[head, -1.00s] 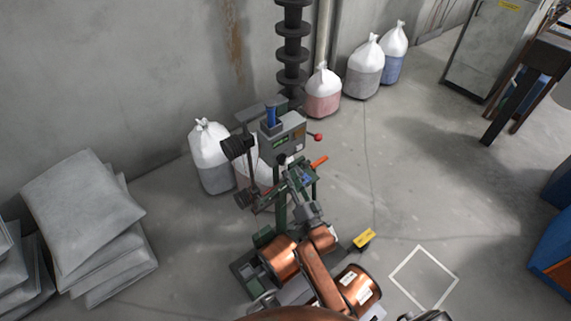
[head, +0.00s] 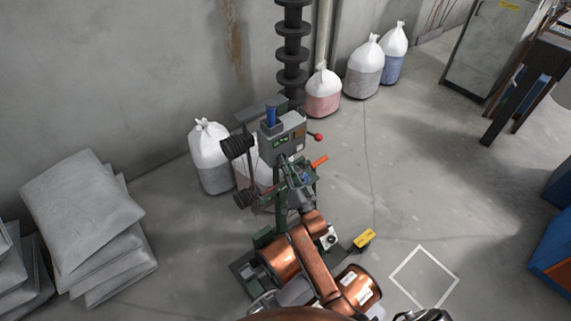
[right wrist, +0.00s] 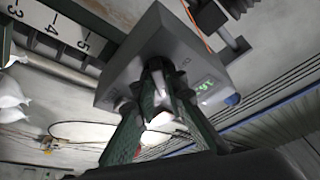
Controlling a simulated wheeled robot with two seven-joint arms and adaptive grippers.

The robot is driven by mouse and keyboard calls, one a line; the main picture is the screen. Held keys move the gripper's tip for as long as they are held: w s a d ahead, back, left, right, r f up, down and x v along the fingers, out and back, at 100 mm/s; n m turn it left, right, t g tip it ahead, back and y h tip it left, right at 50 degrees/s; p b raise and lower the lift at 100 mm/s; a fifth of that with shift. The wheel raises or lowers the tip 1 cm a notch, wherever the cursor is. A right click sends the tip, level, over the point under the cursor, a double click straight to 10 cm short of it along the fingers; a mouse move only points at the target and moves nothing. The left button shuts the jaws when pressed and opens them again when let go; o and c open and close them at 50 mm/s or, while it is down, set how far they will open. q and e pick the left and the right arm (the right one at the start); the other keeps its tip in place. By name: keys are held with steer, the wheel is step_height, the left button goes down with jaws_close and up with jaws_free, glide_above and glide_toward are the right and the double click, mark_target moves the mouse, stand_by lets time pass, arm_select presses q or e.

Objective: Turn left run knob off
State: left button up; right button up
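The machine's grey control box (head: 283,137) has small green displays, a red-ball lever (head: 318,137) and an orange lever (head: 319,161). My right gripper (head: 299,181) is in front of and below this box, overlapping the green frame. In the right wrist view, its green-sided fingers (right wrist: 161,76) point at the grey box (right wrist: 142,52), with their dark tips close together. Whether they touch or hold anything is unclear. My left gripper is out of view.
Filled bags (head: 212,158) stand behind the machine, and grey sacks (head: 85,220) are stacked at left. The floor at right, around the white square outline, is clear.

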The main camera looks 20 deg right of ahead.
jaws_close()
steer(key=shift+f+n, duration=0.1)
steer(key=shift+n, duration=0.2)
steer(key=shift+w+d+n+g+y+b, duration=0.15)
steer(key=shift+n+g+y+b, duration=0.35)
steer(key=shift+n+y, duration=1.85)
steer(key=shift+s+d+n+g+y+b, duration=0.1)
steer(key=shift+n+g+y+b, duration=0.45)
steer(key=shift+n, duration=3.45)
steer(key=shift+w+d+n+g+y+b, duration=0.15)
steer(key=shift+n+g+y+b, duration=0.35)
steer(key=shift+n+y, duration=1.95)
steer(key=shift+s+n+h, duration=0.1)
steer(key=shift+n+h, duration=0.45)
steer(key=shift+n, duration=0.55)
steer(key=o, duration=0.5)
jaws_free()
